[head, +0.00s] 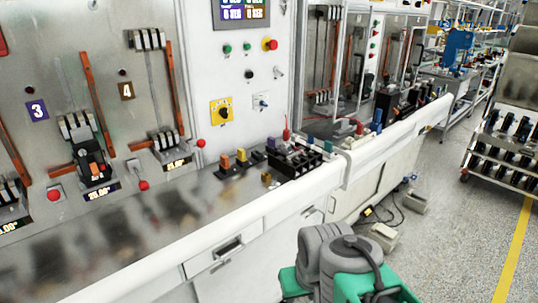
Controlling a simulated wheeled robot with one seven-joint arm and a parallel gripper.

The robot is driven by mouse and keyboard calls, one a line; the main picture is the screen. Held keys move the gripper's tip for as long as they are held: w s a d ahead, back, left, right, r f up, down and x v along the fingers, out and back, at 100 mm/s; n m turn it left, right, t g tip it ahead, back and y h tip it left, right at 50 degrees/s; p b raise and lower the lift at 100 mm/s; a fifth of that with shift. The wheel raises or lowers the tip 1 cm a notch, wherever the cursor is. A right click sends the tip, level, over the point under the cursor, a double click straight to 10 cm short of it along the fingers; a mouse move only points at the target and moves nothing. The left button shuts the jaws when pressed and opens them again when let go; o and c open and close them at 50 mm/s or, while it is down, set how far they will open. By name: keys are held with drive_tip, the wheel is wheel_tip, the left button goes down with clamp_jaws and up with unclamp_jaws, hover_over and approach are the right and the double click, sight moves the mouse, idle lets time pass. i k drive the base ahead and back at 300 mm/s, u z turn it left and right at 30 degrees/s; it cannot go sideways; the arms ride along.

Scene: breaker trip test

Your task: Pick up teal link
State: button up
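A small teal piece (328,146), likely the teal link, stands at the right end of the black block holder (294,163) on the bench's metal top. It is small in the head view, and I cannot tell its exact shape or how it sits in the holder. My arm's grey and green links show at the bottom, right of centre, in front of the bench. My gripper's fingers do not show, so I cannot see whether they hold anything.
A small brass-coloured piece (266,177) lies near the front edge. Panels with breakers and switches rise behind. A white rail (230,226) edges the bench.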

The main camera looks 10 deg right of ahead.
sight(328, 146)
drive_tip(key=z, duration=1.35)
drive_tip(key=i, duration=2.1)
drive_tip(key=u, duration=3.85)
